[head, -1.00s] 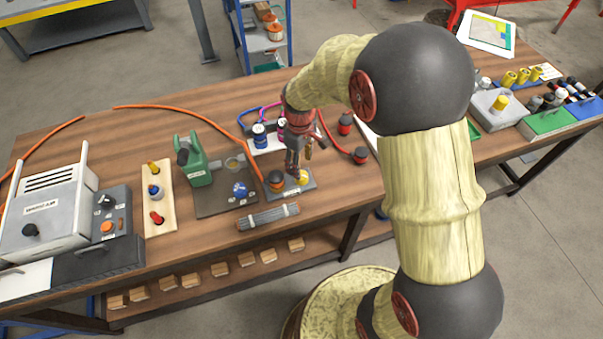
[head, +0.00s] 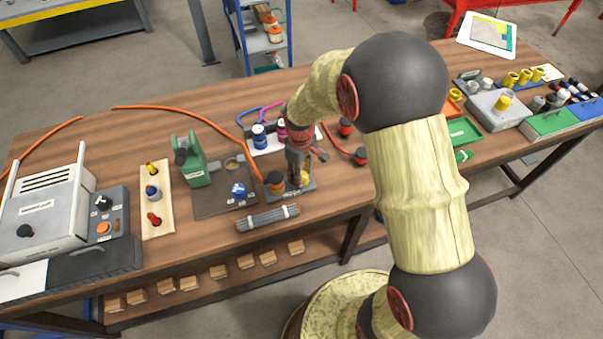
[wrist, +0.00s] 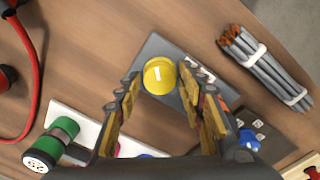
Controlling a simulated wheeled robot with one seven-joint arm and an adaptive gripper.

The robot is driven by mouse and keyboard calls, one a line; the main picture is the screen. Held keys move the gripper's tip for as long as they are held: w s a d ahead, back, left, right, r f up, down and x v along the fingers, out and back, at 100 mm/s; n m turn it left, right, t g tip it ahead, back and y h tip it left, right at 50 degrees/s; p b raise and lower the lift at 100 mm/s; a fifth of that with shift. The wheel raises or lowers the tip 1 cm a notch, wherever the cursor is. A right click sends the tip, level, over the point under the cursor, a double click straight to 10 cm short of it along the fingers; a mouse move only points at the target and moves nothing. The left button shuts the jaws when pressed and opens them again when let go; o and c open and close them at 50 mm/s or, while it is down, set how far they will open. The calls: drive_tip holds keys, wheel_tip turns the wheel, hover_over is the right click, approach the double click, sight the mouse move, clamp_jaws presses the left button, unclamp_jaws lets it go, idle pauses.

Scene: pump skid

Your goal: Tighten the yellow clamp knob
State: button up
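The yellow clamp knob (wrist: 159,75) is round with a white line on its top, and sits on a small grey plate (wrist: 157,46). In the head view the yellow knob (head: 305,178) is partly hidden behind my gripper (head: 297,181). In the wrist view my gripper (wrist: 160,88) is open, with one finger on either side of the knob and gaps between. I cannot tell whether the fingertips are down level with the knob or still above it.
An orange-topped knob (head: 276,182) stands on the same plate, close left of my gripper. A bundle of grey rods (head: 268,217) lies in front. A green device (head: 195,162) stands left. Red-capped parts (head: 345,127) and a red hose are behind right.

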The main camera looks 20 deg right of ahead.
drive_tip(key=c, duration=0.8)
drive_tip(key=shift+m, duration=0.4)
drive_tip(key=m+p, duration=0.2)
drive_tip(key=shift+r+m, duration=0.1)
drive_tip(key=shift+m, duration=0.3)
drive_tip(key=m+p, duration=0.1)
drive_tip(key=m, duration=0.1)
drive_tip(key=shift+m, duration=0.4)
drive_tip(key=m+p, duration=0.2)
drive_tip(key=m, duration=0.4)
drive_tip(key=m+p, duration=0.1)
drive_tip(key=m, duration=0.4)
drive_tip(key=shift+w, duration=0.1)
drive_tip(key=shift+m, duration=0.4)
